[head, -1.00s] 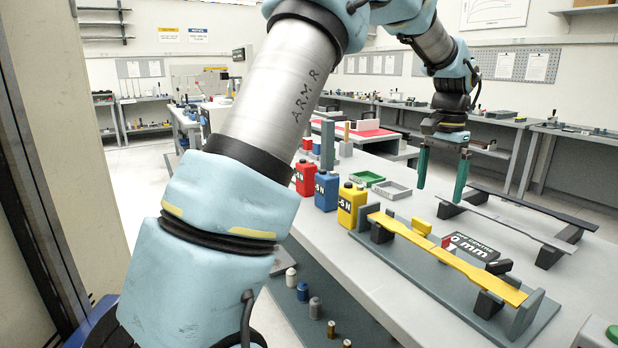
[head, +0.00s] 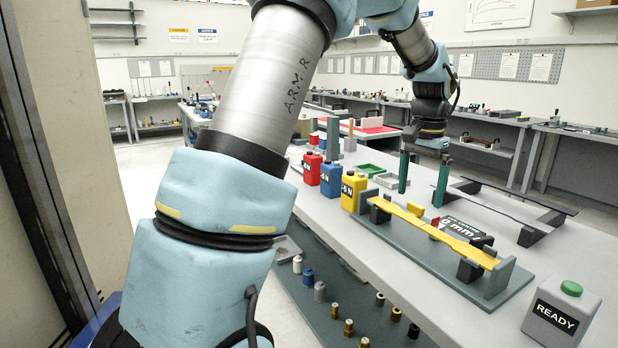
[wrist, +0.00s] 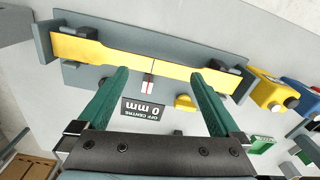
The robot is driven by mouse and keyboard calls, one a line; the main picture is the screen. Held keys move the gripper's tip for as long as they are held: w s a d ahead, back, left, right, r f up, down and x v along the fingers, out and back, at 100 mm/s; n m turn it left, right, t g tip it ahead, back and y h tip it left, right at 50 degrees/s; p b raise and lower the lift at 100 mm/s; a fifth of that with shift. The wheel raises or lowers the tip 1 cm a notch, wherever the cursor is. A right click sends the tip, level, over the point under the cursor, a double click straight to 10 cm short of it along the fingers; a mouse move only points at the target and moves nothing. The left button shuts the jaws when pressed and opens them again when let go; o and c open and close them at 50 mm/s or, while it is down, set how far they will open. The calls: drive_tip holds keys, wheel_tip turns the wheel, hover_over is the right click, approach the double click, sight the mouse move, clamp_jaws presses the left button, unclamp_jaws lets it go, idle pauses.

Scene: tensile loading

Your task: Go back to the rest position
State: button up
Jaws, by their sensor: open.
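My gripper (head: 422,178) is open with green fingers, above the bench behind the yellow specimen bar. Its fingers are empty and apart; they also show in the wrist view (wrist: 160,100). The yellow bar (head: 430,231) lies across black supports on a grey base plate (head: 420,262). In the wrist view the bar (wrist: 105,57) lies beyond the fingertips, near a red and white marker. The black display (head: 465,233) reads 0 mm, and in the wrist view "off centre 0 mm" (wrist: 143,109).
Red (head: 312,168), blue (head: 331,179) and yellow (head: 353,191) canisters stand left of the fixture. A READY box (head: 560,315) with a green button is at the front right. A dark bar (head: 515,196) on supports lies behind. Several small weights sit on the lower shelf.

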drive_tip(key=s+a+f+n, duration=0.1)
drive_tip(key=a+f+n, duration=0.1)
drive_tip(key=a, duration=0.6)
drive_tip(key=s+a+f+n, duration=0.1)
drive_tip(key=a+f+n, duration=0.1)
drive_tip(key=a, duration=0.6)
drive_tip(key=s+a+f+n, duration=0.2)
drive_tip(key=s+a, duration=0.3)
drive_tip(key=a, duration=0.2)
drive_tip(key=s+a+f+n+t, duration=0.1)
drive_tip(key=s+a+f+n, duration=0.1)
drive_tip(key=a, duration=0.6)
drive_tip(key=s+n, duration=0.1)
drive_tip(key=s, duration=0.1)
drive_tip(key=shift+s+f, duration=0.25)
drive_tip(key=shift+s, duration=0.15)
